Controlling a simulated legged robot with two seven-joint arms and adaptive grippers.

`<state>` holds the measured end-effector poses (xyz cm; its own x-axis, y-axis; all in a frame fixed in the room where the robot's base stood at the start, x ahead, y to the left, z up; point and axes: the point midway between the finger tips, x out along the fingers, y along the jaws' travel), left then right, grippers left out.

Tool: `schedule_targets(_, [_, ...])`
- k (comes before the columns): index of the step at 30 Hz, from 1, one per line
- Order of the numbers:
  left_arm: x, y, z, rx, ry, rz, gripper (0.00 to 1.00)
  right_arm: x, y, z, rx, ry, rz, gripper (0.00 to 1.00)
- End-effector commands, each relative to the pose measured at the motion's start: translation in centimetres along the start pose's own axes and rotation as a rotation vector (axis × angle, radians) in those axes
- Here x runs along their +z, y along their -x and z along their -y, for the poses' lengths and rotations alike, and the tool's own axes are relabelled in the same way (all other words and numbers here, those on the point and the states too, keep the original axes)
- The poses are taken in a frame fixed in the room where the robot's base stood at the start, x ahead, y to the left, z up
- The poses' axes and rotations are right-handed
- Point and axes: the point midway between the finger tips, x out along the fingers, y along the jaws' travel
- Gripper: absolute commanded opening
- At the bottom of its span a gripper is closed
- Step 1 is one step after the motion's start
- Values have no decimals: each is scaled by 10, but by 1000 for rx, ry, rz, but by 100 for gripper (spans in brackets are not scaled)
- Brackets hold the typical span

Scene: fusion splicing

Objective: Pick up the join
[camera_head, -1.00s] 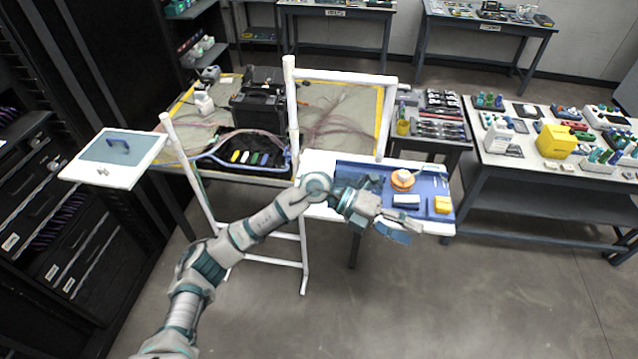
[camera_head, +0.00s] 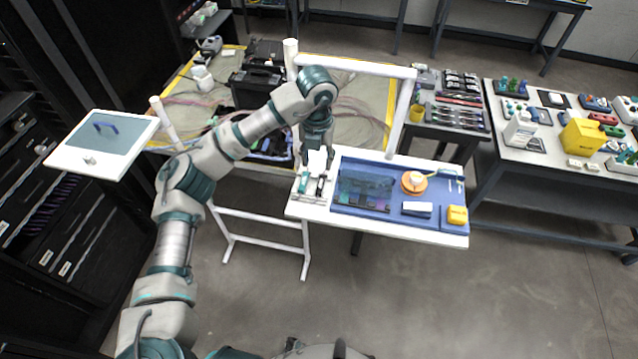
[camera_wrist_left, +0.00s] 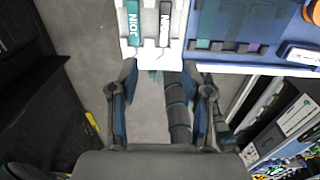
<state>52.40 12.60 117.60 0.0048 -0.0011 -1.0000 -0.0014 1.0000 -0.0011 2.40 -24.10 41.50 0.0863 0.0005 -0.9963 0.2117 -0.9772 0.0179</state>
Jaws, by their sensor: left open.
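Two slim strips lie side by side on the white left end of the worktable. One is teal with JOIN lettering, the teal join (camera_wrist_left: 134,22), and the other is dark with lettering, the dark strip (camera_wrist_left: 165,22). My left gripper (camera_wrist_left: 160,88) is open and empty in the left wrist view, with its two fingers apart and the strips beyond the fingertips. In the head view my left gripper (camera_head: 316,165) points down over that white end and partly hides it. My right gripper is not in view.
The blue mat (camera_head: 382,216) right of the strips holds an orange round piece (camera_head: 414,182), a white-topped block (camera_head: 417,209) and a yellow block (camera_head: 457,215). A white frame (camera_head: 402,110) rises behind the worktable. A white-edged panel (camera_head: 66,158) stands at left.

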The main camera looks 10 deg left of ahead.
Motion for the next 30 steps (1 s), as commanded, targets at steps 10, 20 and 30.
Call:
schedule_targets(10, [-1,-52,4,0,-1,1,48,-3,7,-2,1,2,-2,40])
schedule_targets(20, [4,-96,0,-2,-1,-3,48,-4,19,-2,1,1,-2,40])
schedule_targets(30, [4,-107,2,-2,-2,1,48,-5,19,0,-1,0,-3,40])
